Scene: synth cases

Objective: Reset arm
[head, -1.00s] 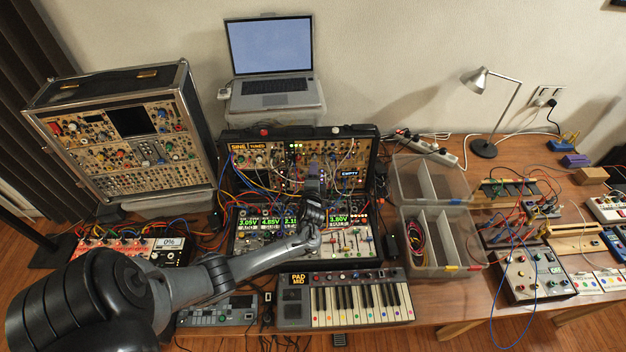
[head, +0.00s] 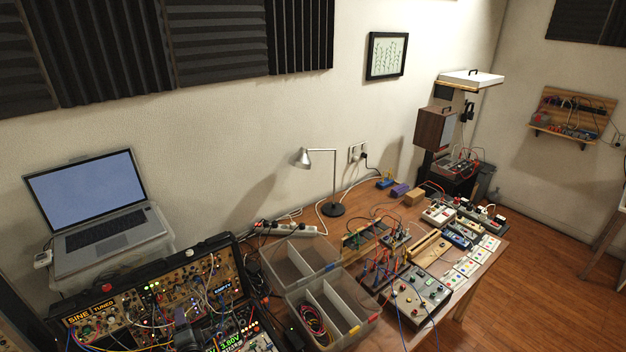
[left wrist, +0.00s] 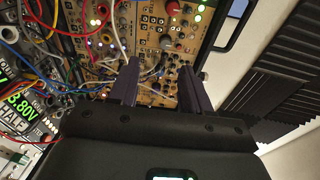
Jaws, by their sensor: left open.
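My left gripper (head: 184,318) shows small and dark at the lower left of the head view, in front of the synth case (head: 160,300) with its lit panels and patch cables. In the left wrist view, the two dark fingers of the left gripper (left wrist: 158,78) stand apart with nothing between them. Beyond them are the tan panel (left wrist: 150,45) with knobs and jacks and several coloured cables. I cannot tell whether the fingertips touch the panel. My right gripper is in neither view.
A laptop (head: 95,210) stands behind the case on a clear box. Clear divided bins (head: 345,318), a desk lamp (head: 318,158) and small electronics boxes (head: 418,297) fill the table to the right. Loose cables lie close to the left gripper.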

